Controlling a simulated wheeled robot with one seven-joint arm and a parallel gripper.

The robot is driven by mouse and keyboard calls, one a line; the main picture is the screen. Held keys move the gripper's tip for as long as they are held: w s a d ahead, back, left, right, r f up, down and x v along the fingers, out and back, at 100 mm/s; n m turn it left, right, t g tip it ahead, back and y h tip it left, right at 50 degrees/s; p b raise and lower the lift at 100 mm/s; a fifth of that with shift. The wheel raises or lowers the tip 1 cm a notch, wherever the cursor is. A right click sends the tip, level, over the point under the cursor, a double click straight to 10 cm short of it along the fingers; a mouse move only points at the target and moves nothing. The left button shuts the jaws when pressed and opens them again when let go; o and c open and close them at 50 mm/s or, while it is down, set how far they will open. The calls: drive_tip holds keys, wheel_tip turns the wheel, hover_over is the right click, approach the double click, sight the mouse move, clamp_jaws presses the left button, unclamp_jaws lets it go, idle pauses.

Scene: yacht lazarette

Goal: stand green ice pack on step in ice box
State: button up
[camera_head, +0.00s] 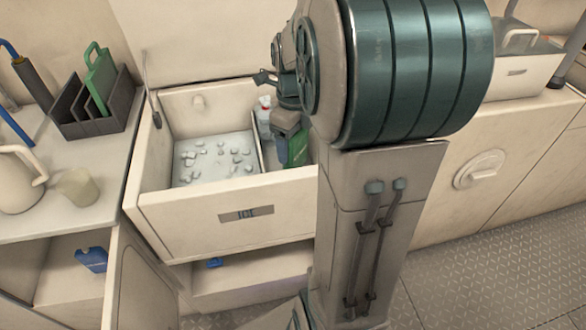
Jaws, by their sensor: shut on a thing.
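The ice box (170,207) is open, with ice cubes (212,162) spread over its larger left part and a thin divider (258,153) to their right. The green ice pack (297,150) is upright in the narrow right part. My gripper (287,133) is over this part, shut on the green ice pack. My arm hides much of the right part. I cannot make out the step or tell whether the pack touches it.
A grey rack (100,122) with green boards (99,75), a jug (18,182) and a cup (77,188) stand on the left counter. A blue pack (92,259) lies below.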

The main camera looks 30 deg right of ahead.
sight(294, 164)
wheel_tip(294, 164, down, 7)
drive_tip(key=shift+f+b, duration=0.2)
drive_tip(key=shift+b, duration=1)
drive_tip(key=shift+f, duration=0.1)
drive_tip(key=o, duration=1.3)
drive_tip(key=shift+c, duration=0.2)
wheel_tip(294, 164, up, 12)
drive_tip(key=p, duration=0.4)
